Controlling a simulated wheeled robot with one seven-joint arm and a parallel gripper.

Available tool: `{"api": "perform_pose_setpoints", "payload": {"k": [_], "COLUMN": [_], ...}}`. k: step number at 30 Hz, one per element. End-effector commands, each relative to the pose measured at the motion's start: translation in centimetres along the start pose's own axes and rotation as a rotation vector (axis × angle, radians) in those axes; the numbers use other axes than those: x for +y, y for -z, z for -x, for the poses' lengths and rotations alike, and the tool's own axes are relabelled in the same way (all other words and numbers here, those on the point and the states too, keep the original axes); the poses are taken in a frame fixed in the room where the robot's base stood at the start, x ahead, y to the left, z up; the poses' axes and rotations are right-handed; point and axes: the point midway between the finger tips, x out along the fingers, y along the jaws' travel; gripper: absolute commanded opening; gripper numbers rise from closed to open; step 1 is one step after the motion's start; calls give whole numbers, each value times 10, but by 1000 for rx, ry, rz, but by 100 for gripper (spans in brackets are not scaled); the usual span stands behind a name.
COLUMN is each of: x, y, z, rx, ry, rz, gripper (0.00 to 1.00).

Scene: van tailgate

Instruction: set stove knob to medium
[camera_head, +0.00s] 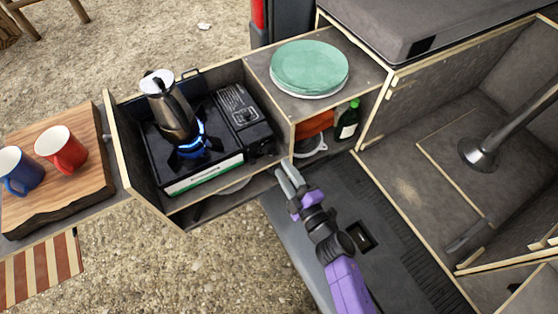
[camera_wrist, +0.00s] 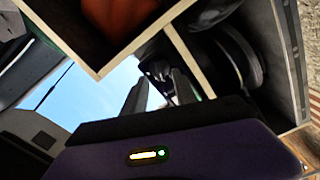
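The black camping stove (camera_head: 235,118) sits in a wooden compartment at the left in the head view, with a green and white strip on its front. A blue flame (camera_head: 199,128) burns under a metal moka pot (camera_head: 172,112). I cannot make out the stove knob clearly in either view. My gripper (camera_head: 283,167) is in front of the drawer unit, right of the stove's front edge and apart from the stove. Its two grey fingers stand apart with nothing held; they also show in the wrist view (camera_wrist: 160,82).
Green plates (camera_head: 309,67) lie on the box top right of the stove. Below them a shelf holds a dark green bottle (camera_head: 347,122) and an orange item (camera_head: 314,124). A wooden board (camera_head: 52,205) with a red mug (camera_head: 62,149) and a blue mug (camera_head: 20,171) is at the left.

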Motion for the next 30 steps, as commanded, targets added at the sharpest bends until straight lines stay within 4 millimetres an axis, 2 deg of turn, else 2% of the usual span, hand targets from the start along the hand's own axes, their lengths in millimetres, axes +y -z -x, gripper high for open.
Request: {"api": "perform_pose_setpoints", "payload": {"k": [3,9,28,30], "x": [-1,0,0,13], "y": [0,0,-3,-4], "z": [18,30,30,27], "rx": [-1,0,-11,-24], "ry": [1,0,1,-26], "rz": [-1,0,-26,-70], "gripper": [34,34,34,34]}}
